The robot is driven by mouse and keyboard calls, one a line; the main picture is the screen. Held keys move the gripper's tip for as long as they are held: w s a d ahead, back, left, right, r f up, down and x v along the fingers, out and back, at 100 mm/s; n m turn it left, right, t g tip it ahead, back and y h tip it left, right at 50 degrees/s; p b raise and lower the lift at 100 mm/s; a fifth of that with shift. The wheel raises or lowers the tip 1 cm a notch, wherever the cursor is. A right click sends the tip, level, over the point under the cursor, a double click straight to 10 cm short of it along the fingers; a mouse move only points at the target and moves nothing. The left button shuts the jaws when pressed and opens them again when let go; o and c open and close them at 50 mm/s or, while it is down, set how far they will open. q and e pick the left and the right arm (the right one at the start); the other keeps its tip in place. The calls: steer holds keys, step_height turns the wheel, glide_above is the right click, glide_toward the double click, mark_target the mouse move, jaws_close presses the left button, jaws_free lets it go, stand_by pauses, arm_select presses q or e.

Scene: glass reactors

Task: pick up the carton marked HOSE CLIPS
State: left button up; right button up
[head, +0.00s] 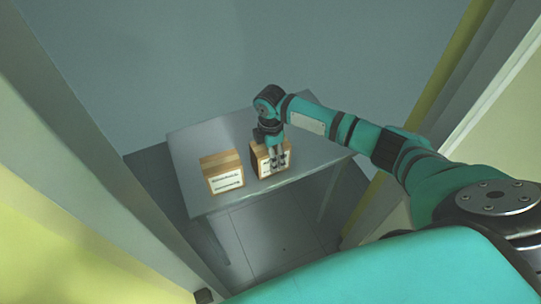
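Two brown cardboard cartons stand side by side on a small grey table (205,138). The left carton (226,183) has a white label with dark print on its front, too small to read. The right carton (260,165) also has a white label, partly covered by my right gripper (278,164). I cannot tell which carton is marked HOSE CLIPS. My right gripper points down at the right carton, with its fingers in front of the right part of it. Whether they touch or grip it cannot be made out. My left gripper is not in view.
The table stands in a narrow space against a grey-blue wall (200,60). Grey-green frame posts close it in at left (95,170) and right. The tabletop is bare behind the left carton and to the right of the gripper.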

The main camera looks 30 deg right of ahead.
steer(key=c, duration=1)
